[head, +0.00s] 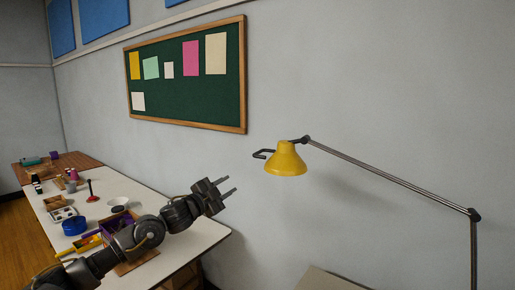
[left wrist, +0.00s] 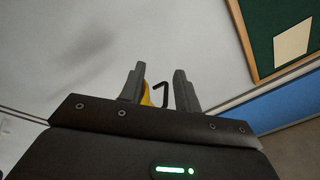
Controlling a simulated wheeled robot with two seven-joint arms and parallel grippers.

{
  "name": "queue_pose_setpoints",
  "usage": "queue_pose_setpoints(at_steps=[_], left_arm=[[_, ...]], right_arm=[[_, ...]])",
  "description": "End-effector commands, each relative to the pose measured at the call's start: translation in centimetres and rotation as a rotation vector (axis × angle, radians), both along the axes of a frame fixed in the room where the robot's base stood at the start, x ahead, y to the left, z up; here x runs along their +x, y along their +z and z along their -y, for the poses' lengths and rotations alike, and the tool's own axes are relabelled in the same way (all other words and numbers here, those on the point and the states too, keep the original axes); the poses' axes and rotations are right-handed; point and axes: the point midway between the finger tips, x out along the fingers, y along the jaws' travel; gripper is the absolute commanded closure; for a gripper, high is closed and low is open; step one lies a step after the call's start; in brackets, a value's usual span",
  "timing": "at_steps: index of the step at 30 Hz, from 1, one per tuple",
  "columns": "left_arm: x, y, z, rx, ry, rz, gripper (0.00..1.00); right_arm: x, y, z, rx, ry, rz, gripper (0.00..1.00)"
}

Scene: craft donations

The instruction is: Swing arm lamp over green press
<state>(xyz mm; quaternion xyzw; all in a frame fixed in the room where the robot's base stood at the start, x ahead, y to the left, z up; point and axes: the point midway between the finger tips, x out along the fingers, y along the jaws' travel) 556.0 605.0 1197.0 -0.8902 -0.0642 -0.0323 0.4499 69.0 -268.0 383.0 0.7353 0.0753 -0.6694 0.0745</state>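The yellow arm lamp (head: 286,160) hangs from a long dark jointed arm (head: 390,180) at the right in the head view. A dark hooked handle (head: 262,154) sticks out to the left of its shade. My left gripper (head: 228,187) is open and empty, to the left of the lamp and a little lower in the picture. In the left wrist view, the handle (left wrist: 161,92) shows between the open fingers, with a sliver of yellow shade beside the left finger; it looks apart from them. I cannot make out a green press. My right gripper is not in view.
A long white table (head: 205,236) at the left holds a blue round container (head: 74,226), a red-based item (head: 92,197) and several small craft things. A pale surface (head: 325,280) lies below the lamp. A green notice board (head: 188,95) hangs on the wall.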

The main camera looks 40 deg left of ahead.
Motion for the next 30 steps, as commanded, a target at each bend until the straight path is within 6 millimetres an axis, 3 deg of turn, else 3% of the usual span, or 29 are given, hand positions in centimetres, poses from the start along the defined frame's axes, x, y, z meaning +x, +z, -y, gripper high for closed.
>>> queue_pose_setpoints(at_steps=[1,3,6,17,30], left_arm=[[-0.2,3.0,1.6,0.037,-0.034,0.030,0.67],[-0.4,5.6,3.3,0.070,-0.067,0.059,0.67],[-0.7,7.6,4.6,0.099,-0.093,0.082,0.67],[-0.1,8.6,5.1,0.105,-0.102,0.093,0.67],[4.4,9.8,5.2,0.104,-0.099,0.095,0.67]], right_arm=[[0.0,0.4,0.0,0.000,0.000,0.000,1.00],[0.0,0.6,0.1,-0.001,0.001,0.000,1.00],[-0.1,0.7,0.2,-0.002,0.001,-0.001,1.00],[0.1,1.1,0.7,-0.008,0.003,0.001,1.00],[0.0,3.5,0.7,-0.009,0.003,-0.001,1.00]])
